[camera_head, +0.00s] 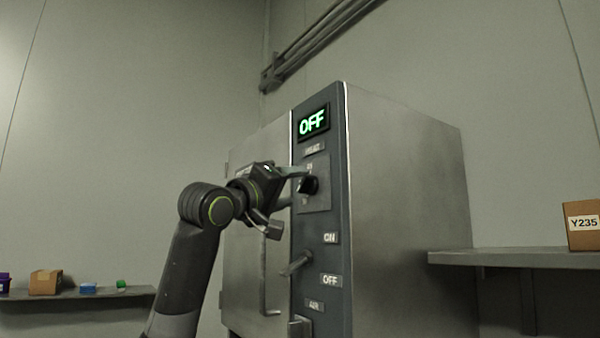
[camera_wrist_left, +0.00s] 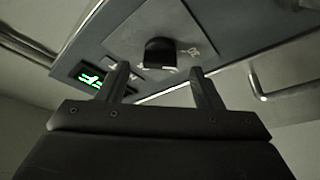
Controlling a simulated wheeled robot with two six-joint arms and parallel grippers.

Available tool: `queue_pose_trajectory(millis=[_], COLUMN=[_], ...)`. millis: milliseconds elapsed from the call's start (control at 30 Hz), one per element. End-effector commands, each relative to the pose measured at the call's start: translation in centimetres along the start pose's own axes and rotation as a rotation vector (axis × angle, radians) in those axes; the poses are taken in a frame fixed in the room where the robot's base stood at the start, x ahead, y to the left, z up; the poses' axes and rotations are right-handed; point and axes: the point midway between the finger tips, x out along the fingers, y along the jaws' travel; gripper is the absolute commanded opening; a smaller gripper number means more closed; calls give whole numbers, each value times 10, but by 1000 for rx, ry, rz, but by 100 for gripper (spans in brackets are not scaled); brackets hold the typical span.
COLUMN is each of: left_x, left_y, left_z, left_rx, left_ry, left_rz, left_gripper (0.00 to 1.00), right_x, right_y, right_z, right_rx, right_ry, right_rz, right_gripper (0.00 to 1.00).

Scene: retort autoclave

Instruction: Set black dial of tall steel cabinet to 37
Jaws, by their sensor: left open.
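The tall steel cabinet (camera_head: 405,200) stands in the middle of the head view, with a dark control strip on its front edge. Its black dial (camera_head: 308,185) sits on a square plate below a green display (camera_head: 313,122) that reads OFF. My left gripper (camera_head: 296,188) is at the dial's plate. In the left wrist view the dial (camera_wrist_left: 160,53) shows beyond and between the two spread fingers of the left gripper (camera_wrist_left: 158,80), which look empty. Whether a finger touches the dial cannot be told. The dial's pointer setting is not readable. My right gripper is not in view.
A lever (camera_head: 296,264) sits between the ON and OFF labels below the dial. A door handle (camera_head: 266,285) is left of the strip. A shelf (camera_head: 500,258) with a box marked Y235 (camera_head: 584,226) is at right; another shelf (camera_head: 75,299) with small items is at left.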

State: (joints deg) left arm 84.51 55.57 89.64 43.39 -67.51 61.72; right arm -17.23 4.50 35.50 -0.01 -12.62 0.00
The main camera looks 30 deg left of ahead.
Motion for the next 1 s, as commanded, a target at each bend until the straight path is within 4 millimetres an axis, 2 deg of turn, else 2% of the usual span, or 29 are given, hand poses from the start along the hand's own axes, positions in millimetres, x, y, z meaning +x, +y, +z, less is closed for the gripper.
queue_pose_trajectory(millis=[33,200,600,933,1000], left_x=[10,28,34,34,34], left_y=[2,1,-1,0,0], left_z=[-1,-1,1,0,0], left_rx=[-2,-1,1,1,1], left_ry=[-4,-2,0,0,0], left_rz=[-1,-1,0,0,0], left_gripper=[60,60,60,18,15], right_x=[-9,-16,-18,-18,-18], right_y=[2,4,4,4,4], right_z=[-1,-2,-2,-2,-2], right_rx=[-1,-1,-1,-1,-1], right_ry=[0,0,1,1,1], right_rz=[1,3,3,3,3], right_gripper=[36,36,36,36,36])
